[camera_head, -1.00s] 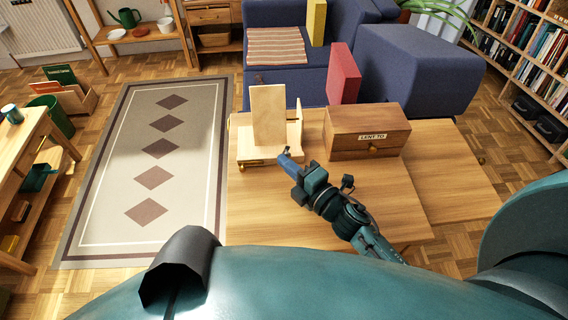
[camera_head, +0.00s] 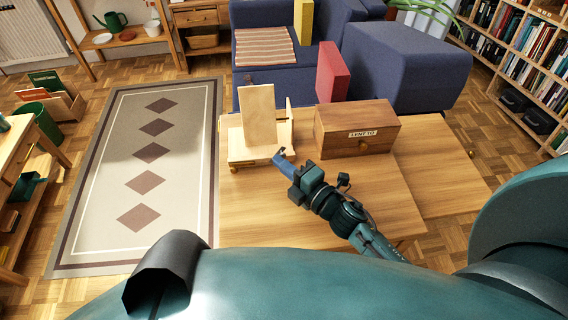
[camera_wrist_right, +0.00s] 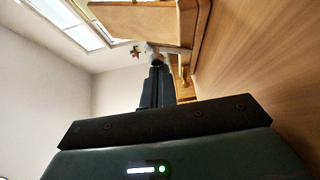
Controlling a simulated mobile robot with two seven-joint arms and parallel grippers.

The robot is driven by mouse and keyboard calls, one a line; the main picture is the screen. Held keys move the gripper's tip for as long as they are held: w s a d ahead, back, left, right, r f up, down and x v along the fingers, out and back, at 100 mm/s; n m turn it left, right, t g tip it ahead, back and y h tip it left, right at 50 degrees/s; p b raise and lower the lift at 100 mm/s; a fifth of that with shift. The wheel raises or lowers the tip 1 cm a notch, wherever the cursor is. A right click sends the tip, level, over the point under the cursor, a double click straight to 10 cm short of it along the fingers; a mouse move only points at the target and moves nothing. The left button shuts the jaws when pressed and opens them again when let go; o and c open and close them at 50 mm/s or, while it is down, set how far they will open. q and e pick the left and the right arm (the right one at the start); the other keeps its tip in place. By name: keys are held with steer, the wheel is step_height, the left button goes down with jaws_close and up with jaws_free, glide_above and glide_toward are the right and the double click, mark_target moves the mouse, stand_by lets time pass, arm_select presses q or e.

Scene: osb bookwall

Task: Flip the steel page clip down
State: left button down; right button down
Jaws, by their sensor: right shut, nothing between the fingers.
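A pale wooden book stand (camera_head: 259,118) with an upright tilted back board stands on the table at its far left. It also shows at the top of the right wrist view (camera_wrist_right: 150,20). I cannot make out the steel page clip clearly in either view; a small pale shape sits by my fingertips. My right gripper (camera_head: 279,157) is shut and empty, with its tips close to the stand's front right corner. In the right wrist view its dark fingers (camera_wrist_right: 156,70) are together and point at the stand's edge. I cannot tell whether they touch it. My left gripper is not in view.
A brown wooden box (camera_head: 340,140) labelled "LENT TO" stands right of the stand. The wooden table (camera_head: 260,205) is bare in front. A red block (camera_head: 332,72) stands behind, by the blue sofa. A patterned rug (camera_head: 150,180) lies to the left.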

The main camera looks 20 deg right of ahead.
steer(key=b+v, duration=0.1)
steer(key=v, duration=1.1)
steer(key=shift+f, duration=0.15)
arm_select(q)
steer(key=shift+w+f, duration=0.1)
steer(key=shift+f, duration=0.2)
arm_select(e)
steer(key=shift+s+d, duration=0.25)
steer(key=shift+s, duration=0.25)
